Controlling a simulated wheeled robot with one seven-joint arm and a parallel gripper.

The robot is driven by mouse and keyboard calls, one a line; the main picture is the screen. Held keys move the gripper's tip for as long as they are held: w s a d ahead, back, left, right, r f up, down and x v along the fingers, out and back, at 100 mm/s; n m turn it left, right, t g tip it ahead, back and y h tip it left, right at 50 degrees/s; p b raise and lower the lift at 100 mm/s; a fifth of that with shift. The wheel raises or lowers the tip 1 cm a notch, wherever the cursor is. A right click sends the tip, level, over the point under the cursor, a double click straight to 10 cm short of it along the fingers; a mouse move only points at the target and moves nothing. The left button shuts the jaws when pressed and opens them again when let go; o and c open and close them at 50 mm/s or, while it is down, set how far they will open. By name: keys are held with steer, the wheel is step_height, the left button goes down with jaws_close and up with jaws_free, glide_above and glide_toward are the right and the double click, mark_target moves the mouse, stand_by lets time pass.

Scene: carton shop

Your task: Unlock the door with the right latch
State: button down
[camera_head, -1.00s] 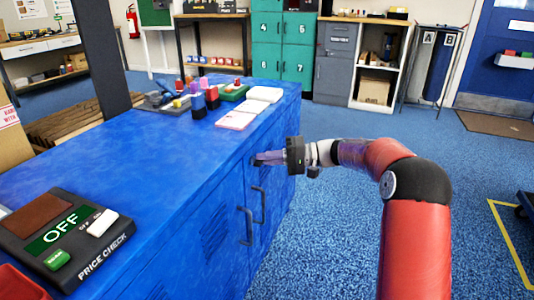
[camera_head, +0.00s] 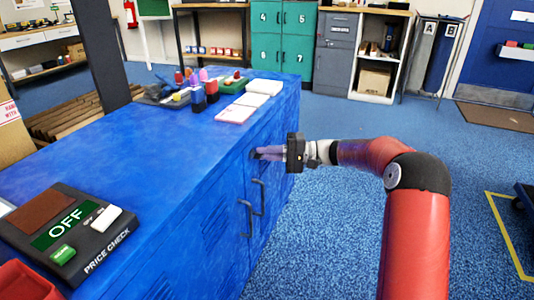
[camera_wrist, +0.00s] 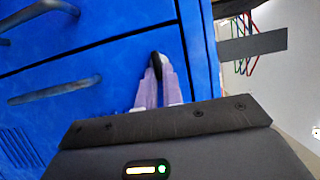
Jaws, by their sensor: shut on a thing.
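The blue cabinet (camera_head: 185,215) has two doors side by side with dark bar handles, the right handle (camera_head: 258,197) and the left handle (camera_head: 246,218). My gripper (camera_head: 258,153) is at the upper front of the right door, just above its handle. In the wrist view its pale purple fingers are shut on a small dark latch (camera_wrist: 157,60) on the blue door front. Most of the latch is hidden between the fingertips, so I cannot tell how far it is turned. A handle (camera_wrist: 55,90) also shows in the wrist view.
The cabinet top holds a price check device (camera_head: 65,228), a white pad (camera_head: 235,113), and several small coloured items. Blue floor is clear to the right of the cabinet. Green lockers (camera_head: 282,50) stand at the back.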

steer(key=c, duration=1.5)
jaws_free()
steer(key=shift+c, duration=0.2)
steer(key=d, duration=0.7)
steer(key=shift+w+d, duration=0.2)
steer(key=shift+d, duration=0.2)
steer(key=s+a+r+h+p, duration=0.1)
steer(key=s+r+h, duration=0.1)
steer(key=s+h, duration=0.5)
steer(key=s+a+r+h, duration=0.1)
steer(key=s+a+h, duration=0.15)
steer(key=s, duration=0.75)
steer(key=s+d+t+h, duration=0.3)
steer(key=s+d, duration=0.3)
steer(key=s, duration=0.4)
steer(key=s+d+t+h+p, duration=0.1)
steer(key=s+d+t+h, duration=0.2)
steer(key=s, duration=0.7)
steer(key=d+h, duration=0.2)
steer(key=d, duration=0.2)
steer(key=shift+s+t+p, duration=0.25)
steer(key=shift+t+p, duration=0.05)
